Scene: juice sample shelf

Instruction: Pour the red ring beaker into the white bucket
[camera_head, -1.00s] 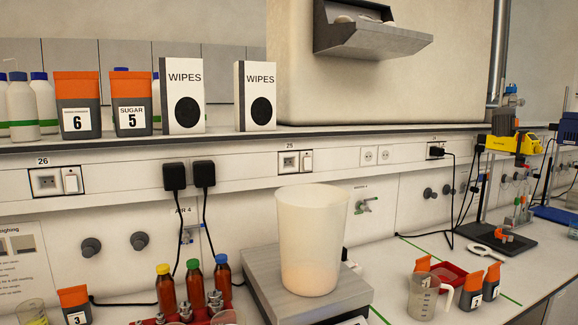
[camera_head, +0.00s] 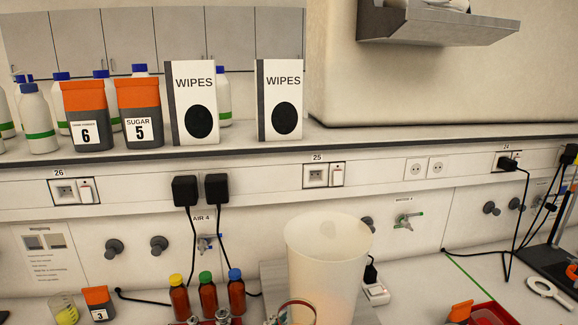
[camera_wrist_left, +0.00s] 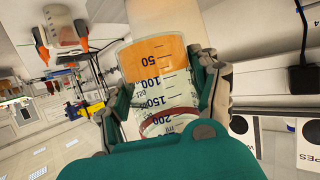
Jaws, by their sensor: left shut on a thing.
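The white bucket (camera_head: 325,262) is a tall, translucent container standing upright at the bottom centre of the head view. The red ring beaker (camera_head: 298,314) shows only its top at the bottom edge there, in front of the bucket. In the left wrist view the beaker (camera_wrist_left: 160,82) is clear, with a red ring, upside-down printed marks and orange liquid at its low-number end. My left gripper (camera_wrist_left: 165,92) is shut on it, one finger on each side. My right gripper is in neither view.
Bottles with yellow, green and blue caps (camera_head: 208,295) stand left of the bucket. A yellow-liquid beaker (camera_head: 65,309) and jar 3 (camera_head: 98,302) are farther left. A red tray (camera_head: 492,314) lies at right. The shelf (camera_head: 230,149) overhangs the back of the bench.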

